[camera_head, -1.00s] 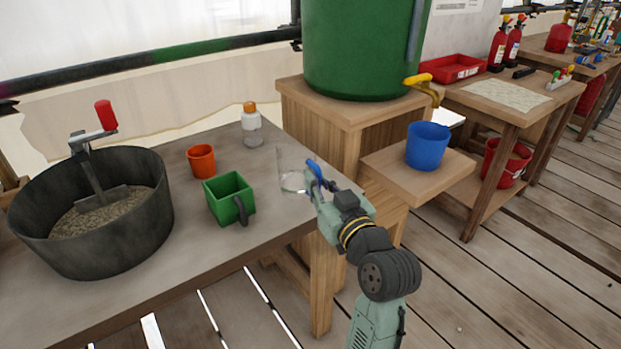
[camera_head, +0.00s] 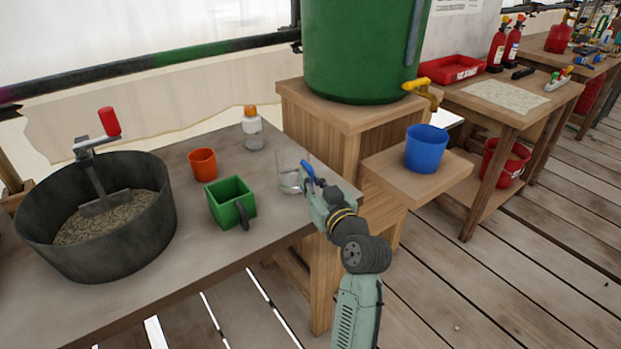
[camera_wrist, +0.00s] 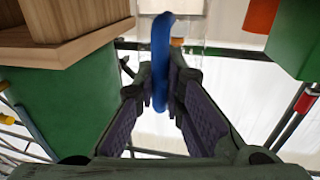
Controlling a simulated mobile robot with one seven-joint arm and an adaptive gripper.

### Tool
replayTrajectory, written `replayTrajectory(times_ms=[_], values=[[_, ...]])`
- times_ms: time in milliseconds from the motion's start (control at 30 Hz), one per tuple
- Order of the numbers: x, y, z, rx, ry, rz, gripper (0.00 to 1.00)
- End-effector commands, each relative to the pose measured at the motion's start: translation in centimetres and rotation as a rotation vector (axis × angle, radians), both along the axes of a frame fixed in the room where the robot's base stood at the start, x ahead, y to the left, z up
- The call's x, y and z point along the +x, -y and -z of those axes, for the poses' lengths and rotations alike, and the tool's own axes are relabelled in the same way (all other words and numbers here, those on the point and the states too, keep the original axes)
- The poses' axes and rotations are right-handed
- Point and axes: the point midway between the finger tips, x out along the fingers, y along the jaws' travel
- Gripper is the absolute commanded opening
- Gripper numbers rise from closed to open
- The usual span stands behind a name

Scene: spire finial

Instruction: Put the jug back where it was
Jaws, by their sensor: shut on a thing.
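The jug (camera_head: 289,179) is clear with a blue handle, over the right end of the grey table (camera_head: 190,268) in the head view. It looks about upright. I cannot tell whether its base touches the tabletop. My gripper (camera_head: 314,186) is at its right side, shut on the blue handle. In the wrist view the handle (camera_wrist: 160,62) stands between the two fingers of my gripper (camera_wrist: 163,88). The clear body is hard to make out there.
A green square pot (camera_head: 230,203), an orange cup (camera_head: 203,164) and a bottle with an orange cap (camera_head: 252,130) stand left of the jug. A dark round pan (camera_head: 95,250) is farther left. A blue cup (camera_head: 426,149) sits on a wooden shelf (camera_head: 385,163) to the right.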

Motion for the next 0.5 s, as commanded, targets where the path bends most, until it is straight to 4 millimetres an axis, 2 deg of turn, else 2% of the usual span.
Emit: replayTrajectory(times_ms=[233, 267, 500], values=[[-0.03, 0.01, 0.4, 0.001, 0.002, 0.0, 0.0], [-0.01, 0.02, 0.43, 0.0, 0.0, 0.0, 0.11], [-0.02, 0.01, 0.32, 0.0, 0.0, 0.0, 0.27]])
